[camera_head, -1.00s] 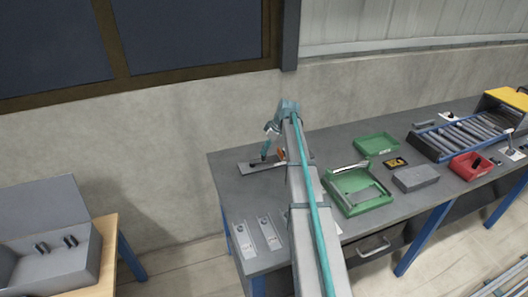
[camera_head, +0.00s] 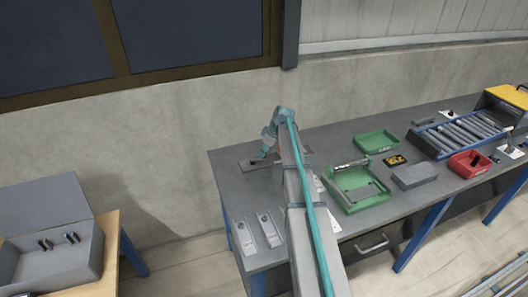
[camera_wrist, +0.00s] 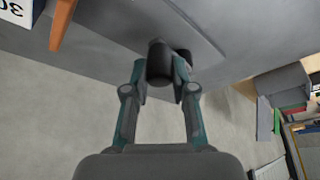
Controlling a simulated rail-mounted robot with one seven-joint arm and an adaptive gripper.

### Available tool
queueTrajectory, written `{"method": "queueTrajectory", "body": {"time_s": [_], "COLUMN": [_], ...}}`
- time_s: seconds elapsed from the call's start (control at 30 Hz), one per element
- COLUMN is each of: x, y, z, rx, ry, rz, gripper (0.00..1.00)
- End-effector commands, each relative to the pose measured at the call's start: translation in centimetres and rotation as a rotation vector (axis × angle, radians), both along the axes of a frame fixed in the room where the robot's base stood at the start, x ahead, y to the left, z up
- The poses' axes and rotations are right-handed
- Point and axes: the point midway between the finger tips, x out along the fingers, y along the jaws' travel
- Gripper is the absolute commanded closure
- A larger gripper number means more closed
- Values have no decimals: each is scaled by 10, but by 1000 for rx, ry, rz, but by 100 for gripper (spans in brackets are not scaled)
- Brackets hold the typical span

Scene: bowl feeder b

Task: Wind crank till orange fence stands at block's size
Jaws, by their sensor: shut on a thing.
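My gripper (camera_wrist: 164,72) is shut on a black cylindrical knob (camera_wrist: 159,58), which I take for the crank's handle. A second dark round part shows just right of it, partly behind a fingertip. The orange fence (camera_wrist: 61,24) is at the upper left of the wrist view, apart from my gripper, its upper end cut off. In the head view my gripper (camera_head: 266,152) is low over a grey plate (camera_head: 247,165) at the bench's far left end. The fence is hidden behind my arm there. I cannot make out the sizing block for certain.
A white card (camera_wrist: 15,10) printed "30" lies near the fence. On the bench are two light plates (camera_head: 269,228), a green tray (camera_head: 358,195), another green tray (camera_head: 376,141), a grey block (camera_head: 414,175) and a red bin (camera_head: 469,163). The wall is close behind.

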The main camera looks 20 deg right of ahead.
Motion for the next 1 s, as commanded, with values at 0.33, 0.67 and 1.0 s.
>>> {"method": "queueTrajectory", "body": {"time_s": [0.33, 0.67, 1.0], "x": [-2, -12, -25], "y": [1, 5, 15], "z": [-1, -2, -2], "rx": [0, -1, 0], "ry": [0, -2, -3], "rz": [-25, -199, -511], "gripper": [100, 100, 100]}}
